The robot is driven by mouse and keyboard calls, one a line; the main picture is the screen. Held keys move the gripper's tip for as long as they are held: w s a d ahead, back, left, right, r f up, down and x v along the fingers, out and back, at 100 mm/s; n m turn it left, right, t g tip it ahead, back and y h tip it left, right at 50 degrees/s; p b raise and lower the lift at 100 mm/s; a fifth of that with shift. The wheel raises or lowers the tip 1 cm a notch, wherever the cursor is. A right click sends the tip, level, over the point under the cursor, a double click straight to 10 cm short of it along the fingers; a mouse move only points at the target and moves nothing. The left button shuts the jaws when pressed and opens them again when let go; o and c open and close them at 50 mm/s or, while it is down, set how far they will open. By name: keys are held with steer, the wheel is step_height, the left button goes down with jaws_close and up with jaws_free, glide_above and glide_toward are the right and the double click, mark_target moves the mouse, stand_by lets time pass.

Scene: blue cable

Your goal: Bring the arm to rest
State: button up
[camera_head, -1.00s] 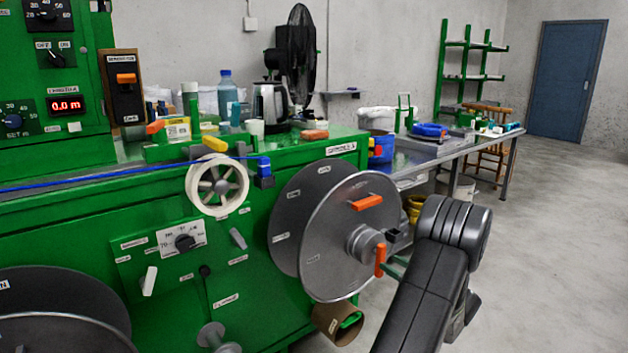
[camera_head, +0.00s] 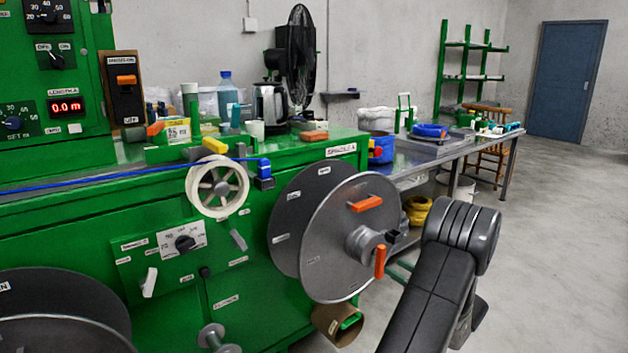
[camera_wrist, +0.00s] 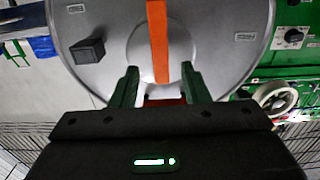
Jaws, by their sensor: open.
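My arm (camera_head: 432,290) shows at the lower right of the head view, bent in front of the reel. My gripper (camera_wrist: 160,78) is open in the wrist view, its two green fingers apart. The grey reel (camera_wrist: 215,45) fills the space ahead of it, and its orange bar (camera_wrist: 158,40) runs between and beyond the fingers. I cannot tell whether the fingers touch anything. In the head view the reel (camera_head: 335,255) is mounted on the green machine, with an orange handle (camera_head: 380,262) near its hub. Most of my gripper is hidden there behind my arm.
The green machine (camera_head: 250,300) fills the left, with a blue cable (camera_head: 110,180) along its top to a blue clip (camera_head: 264,170). A metal table (camera_head: 440,150) stands behind my arm. Yellow coils (camera_head: 418,210) lie on its lower shelf. The floor (camera_head: 560,250) at right is clear.

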mark_target(382, 261)
steer(key=b+x, duration=0.1)
steer(key=x, duration=0.4)
steer(key=shift+w+a+f, duration=0.1)
steer(key=shift+w+a, duration=0.05)
steer(key=shift+a, duration=0.05)
steer(key=shift+r+m+p, duration=0.25)
steer(key=shift+m+p, duration=0.15)
steer(key=shift+p, duration=0.1)
steer(key=shift+m+p, duration=0.3)
steer(key=shift+m, duration=0.1)
steer(key=m+p, duration=0.2)
steer(key=m, duration=0.2)
steer(key=shift+a, duration=0.15)
steer(key=shift+f, duration=0.1)
